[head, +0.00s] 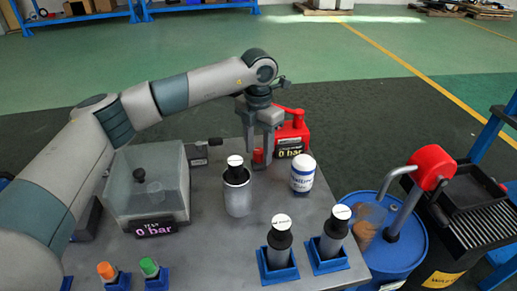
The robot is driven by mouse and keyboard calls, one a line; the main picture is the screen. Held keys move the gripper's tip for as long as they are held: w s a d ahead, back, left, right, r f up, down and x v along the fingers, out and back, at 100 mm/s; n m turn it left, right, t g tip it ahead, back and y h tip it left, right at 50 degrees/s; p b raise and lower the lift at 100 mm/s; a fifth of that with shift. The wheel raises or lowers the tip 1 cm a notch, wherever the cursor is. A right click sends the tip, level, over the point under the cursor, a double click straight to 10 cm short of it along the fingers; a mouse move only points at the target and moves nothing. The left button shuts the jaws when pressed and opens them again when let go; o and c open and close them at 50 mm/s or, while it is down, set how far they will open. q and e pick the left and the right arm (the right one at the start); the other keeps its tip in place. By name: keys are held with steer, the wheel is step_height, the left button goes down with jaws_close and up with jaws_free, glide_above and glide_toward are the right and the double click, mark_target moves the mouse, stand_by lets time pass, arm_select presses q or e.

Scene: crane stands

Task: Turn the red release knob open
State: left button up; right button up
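The red hand pump (293,128) stands at the back of the grey table, with a dark display reading 0 bar on its front. A small red knob (258,156) shows low down, just left of that display. My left gripper (259,150) points down over it from the end of my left arm. Its two fingers are apart, with the tips beside the knob and partly hiding it. I cannot tell whether they touch the knob or grip it. The knob's turned position is too small to read. My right gripper is not in view.
A clear chamber (148,190) with a 0 bar display stands left. A grey cylinder with a black top (237,195) and a white jar (302,174) stand close in front of the gripper. Blue holders with black-capped cylinders (280,240) are nearer. A blue drum (375,240) stands right.

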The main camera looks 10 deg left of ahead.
mark_target(258, 151)
arm_select(q)
steer(key=shift+r, duration=0.6)
step_height(258, 151, up, 16)
steer(key=b, duration=0.1)
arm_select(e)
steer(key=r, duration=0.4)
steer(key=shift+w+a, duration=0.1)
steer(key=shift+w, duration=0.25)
arm_select(q)
steer(key=shift+r, duration=0.1)
